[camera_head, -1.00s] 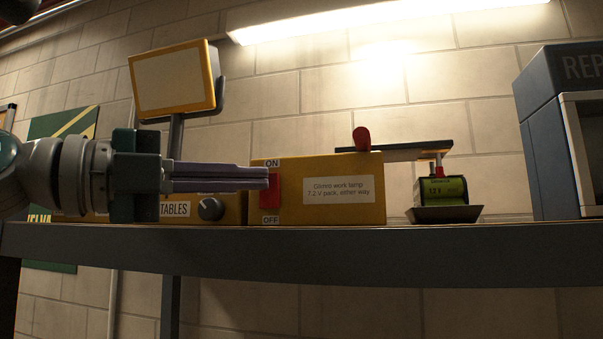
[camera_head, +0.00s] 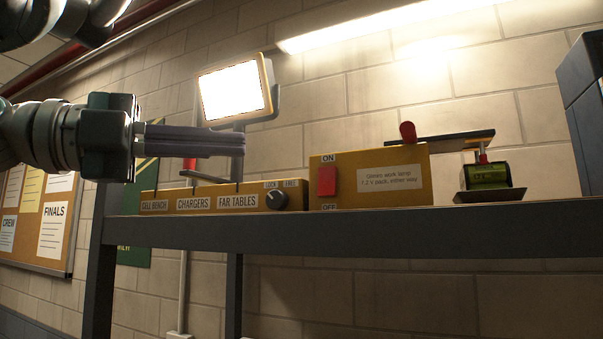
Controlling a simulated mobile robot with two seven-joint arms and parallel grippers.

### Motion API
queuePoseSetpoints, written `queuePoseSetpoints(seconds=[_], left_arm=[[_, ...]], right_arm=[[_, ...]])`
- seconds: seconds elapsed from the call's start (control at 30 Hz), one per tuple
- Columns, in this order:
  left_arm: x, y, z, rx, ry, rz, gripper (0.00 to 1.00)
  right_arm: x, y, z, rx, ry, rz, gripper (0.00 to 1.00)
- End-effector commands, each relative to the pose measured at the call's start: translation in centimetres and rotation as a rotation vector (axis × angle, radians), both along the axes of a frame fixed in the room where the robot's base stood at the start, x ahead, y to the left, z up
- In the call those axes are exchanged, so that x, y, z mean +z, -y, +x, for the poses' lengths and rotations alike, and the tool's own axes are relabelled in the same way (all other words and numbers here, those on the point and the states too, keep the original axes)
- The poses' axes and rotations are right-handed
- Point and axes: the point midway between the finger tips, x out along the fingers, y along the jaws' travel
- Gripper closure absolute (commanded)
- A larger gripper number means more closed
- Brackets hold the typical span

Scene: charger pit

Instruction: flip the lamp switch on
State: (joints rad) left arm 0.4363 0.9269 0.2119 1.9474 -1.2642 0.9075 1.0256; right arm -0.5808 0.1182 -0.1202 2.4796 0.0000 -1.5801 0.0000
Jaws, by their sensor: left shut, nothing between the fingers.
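The lamp switch is a red rocker (camera_head: 327,181) on the front of a yellow box (camera_head: 400,180), between an ON label above and an OFF label below. The lamp panel (camera_head: 232,92) in its yellow frame glows bright white. My left gripper (camera_head: 240,141) is shut and empty, its fingers pointing right. In the picture it lies up and left of the switch, apart from it, below the lamp panel. My right gripper is not in view.
A longer yellow box with a dark knob (camera_head: 277,199) stands left of the switch box on the grey shelf (camera_head: 400,238). A green battery pack (camera_head: 487,175) sits in a dark tray at right. A blue cabinet (camera_head: 583,110) stands at the right edge.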

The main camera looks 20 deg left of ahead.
Motion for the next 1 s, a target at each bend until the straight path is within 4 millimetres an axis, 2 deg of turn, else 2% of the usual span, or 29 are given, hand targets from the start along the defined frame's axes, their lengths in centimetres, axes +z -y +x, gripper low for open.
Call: queuePoseSetpoints(seconds=[0.03, 0.17, 0.8, 0.93, 1.0], left_arm=[[-0.5, -0.6, -0.3, 0.004, -0.001, 0.002, 1.00], [-0.1, -1.3, -1.1, 0.001, -0.001, 0.000, 1.00], [0.2, -1.4, -1.3, -0.002, 0.001, -0.007, 1.00], [0.3, -0.5, -1.2, -0.022, 0.034, -0.106, 1.00], [0.5, 0.2, -1.0, -0.026, 0.067, -0.235, 1.00]], right_arm=[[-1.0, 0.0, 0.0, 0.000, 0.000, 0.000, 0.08], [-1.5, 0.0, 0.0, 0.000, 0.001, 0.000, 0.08], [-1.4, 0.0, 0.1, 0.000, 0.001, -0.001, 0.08], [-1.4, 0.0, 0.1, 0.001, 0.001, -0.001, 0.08], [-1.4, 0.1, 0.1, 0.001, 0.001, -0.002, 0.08]])
